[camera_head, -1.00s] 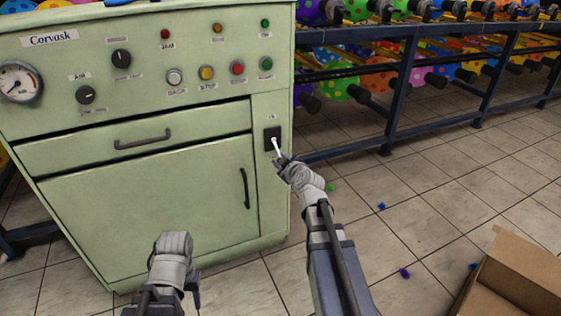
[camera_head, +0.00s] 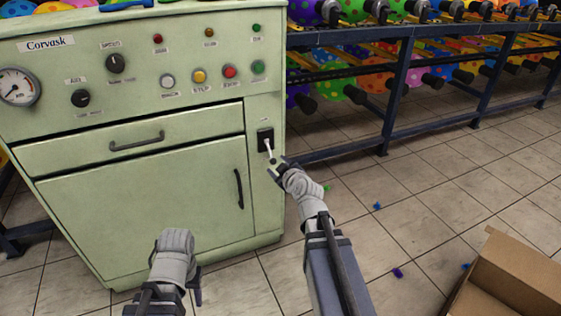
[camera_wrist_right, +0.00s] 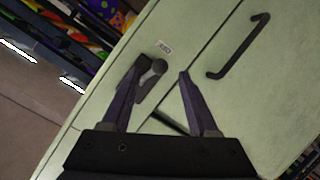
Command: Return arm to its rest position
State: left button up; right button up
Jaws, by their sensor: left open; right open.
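The pale green machine cabinet (camera_head: 140,200) fills the left of the head view. Its dark switch plate (camera_head: 265,134) with a light lever (camera_head: 268,150) is on the right side of the front. The lever points downward and outward. My right gripper (camera_head: 276,166) is just below the lever.
An open cardboard box (camera_head: 510,280) stands on the floor at lower right. Small scraps (camera_head: 377,206) lie on the tiled floor. The cabinet's door handle (camera_head: 239,188) juts out left of my right gripper.

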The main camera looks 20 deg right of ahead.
pick_arm(q)
jog(key=shift+s+d+r, duration=0.4)
jog(key=shift+d, duration=0.1)
pick_arm(e)
jog(key=shift+v, duration=1.2)
jog(key=s+a+f+g+y+p, duration=0.1)
jog(key=s+a+f+g+y, duration=0.2)
jog(key=a, duration=0.5)
jog(key=s+a+f+g+p, duration=0.2)
jog(key=s+a+f+g, duration=0.15)
jog(key=a, duration=0.45)
jog(key=s+a+f+m+g+h+p, duration=0.1)
jog(key=s+a+g+h+p, duration=0.2)
jog(key=s, duration=0.5)
jog(key=s+a+f+m+g+h, duration=0.1)
jog(key=s+a+f+m+g, duration=0.15)
jog(key=s+g, duration=0.45)
pick_arm(q)
notch_tip(320, 180, up, 43)
jog(key=p, duration=3.7)
pick_arm(e)
notch_tip(320, 180, up, 38)
jog(key=s+t, duration=0.1)
jog(key=t, duration=0.1)
jog(key=shift+s+a, duration=0.25)
jog(key=shift+s, duration=0.05)
pick_arm(q)
jog(key=shift+f, duration=0.15)
pick_arm(e)
jog(key=shift+n, duration=0.25)
